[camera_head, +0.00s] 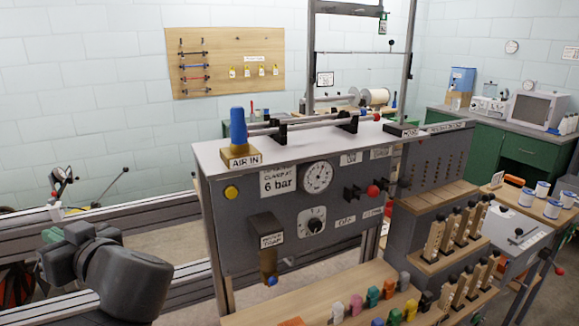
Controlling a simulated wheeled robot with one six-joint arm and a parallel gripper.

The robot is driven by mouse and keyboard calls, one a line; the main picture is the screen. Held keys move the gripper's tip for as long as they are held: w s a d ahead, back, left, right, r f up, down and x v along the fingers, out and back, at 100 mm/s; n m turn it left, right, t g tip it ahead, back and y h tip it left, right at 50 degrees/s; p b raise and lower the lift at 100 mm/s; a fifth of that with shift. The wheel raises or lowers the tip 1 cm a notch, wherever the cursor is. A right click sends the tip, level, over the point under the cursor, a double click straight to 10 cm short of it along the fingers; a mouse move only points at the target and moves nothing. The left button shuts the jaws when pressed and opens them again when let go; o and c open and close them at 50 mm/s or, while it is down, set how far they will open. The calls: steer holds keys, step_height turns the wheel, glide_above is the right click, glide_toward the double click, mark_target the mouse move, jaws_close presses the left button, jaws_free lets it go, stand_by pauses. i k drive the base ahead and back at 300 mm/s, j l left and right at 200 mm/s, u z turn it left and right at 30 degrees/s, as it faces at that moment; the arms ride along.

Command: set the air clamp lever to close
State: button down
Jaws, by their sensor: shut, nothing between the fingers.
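A grey control panel (240,210) stands in the middle, with a sign (278,181) reading "clamp at 6 bar". A lever with a red ball knob (373,190) sticks out of a black mount (354,193) on the panel's right side. It looks like the air clamp lever, but its labels are too small to read surely, so I cannot tell which setting it is at. Parts of my arm show at the lower left, well apart from the lever. My gripper's fingers are not visible.
A round gauge (318,177), a dial (312,225) and a yellow button (232,192) share the panel. A blue-topped "air in" fitting (238,130) stands on top. A wooden shelf (250,313) with coloured pegs juts out below. Metal rails (150,221) run along the left.

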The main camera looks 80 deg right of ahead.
mark_target(403, 182)
steer(key=k, duration=0.65)
steer(key=z, duration=1.45)
steer(key=i+l, duration=0.1)
steer(key=l, duration=0.45)
steer(key=i+l, duration=0.1)
steer(key=l, duration=0.4)
steer(key=i+l, duration=0.1)
steer(key=l, duration=0.45)
